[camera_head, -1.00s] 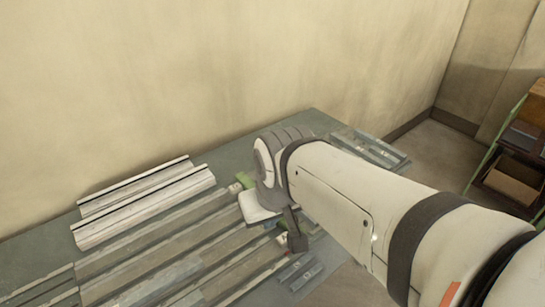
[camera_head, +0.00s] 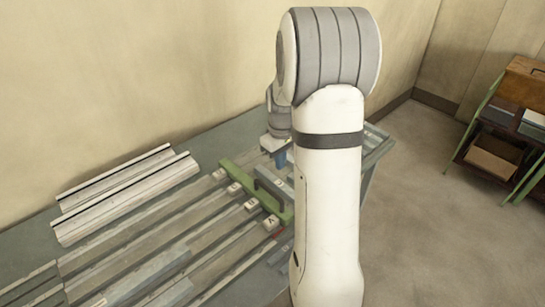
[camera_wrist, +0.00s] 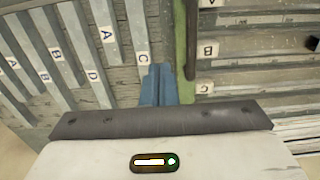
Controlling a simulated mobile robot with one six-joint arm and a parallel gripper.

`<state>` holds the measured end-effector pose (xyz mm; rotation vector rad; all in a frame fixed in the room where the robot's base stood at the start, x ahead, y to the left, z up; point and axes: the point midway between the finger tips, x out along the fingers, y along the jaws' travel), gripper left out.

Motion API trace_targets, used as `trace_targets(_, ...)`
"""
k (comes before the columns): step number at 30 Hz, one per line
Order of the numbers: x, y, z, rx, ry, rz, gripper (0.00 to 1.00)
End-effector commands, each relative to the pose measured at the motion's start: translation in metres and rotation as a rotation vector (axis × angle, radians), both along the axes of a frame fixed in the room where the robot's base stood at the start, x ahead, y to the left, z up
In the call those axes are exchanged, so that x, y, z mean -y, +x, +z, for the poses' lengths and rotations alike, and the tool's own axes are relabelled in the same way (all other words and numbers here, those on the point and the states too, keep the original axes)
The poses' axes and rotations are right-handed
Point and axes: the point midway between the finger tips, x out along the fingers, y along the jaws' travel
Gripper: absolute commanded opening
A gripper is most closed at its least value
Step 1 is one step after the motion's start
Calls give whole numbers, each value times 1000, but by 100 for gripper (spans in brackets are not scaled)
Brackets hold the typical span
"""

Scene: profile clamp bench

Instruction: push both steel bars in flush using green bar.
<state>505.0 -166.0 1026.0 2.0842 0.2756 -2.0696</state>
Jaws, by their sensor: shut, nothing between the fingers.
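I cannot tell which ones are the two steel bars. My arm hides part of the bench's right side.
Two pale profiles (camera_head: 125,195) lie at the bench's back, by the wall. More metal profiles lie in a rack (camera_head: 376,146) at the right end. A shelf with boxes (camera_head: 500,135) stands far right. The floor between is clear.

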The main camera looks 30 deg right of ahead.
Motion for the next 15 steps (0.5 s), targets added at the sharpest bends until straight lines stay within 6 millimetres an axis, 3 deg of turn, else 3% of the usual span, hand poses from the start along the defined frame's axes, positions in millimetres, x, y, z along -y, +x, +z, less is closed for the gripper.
trace_targets(15, 6, 4, -14, -9, 4, 11, 0)
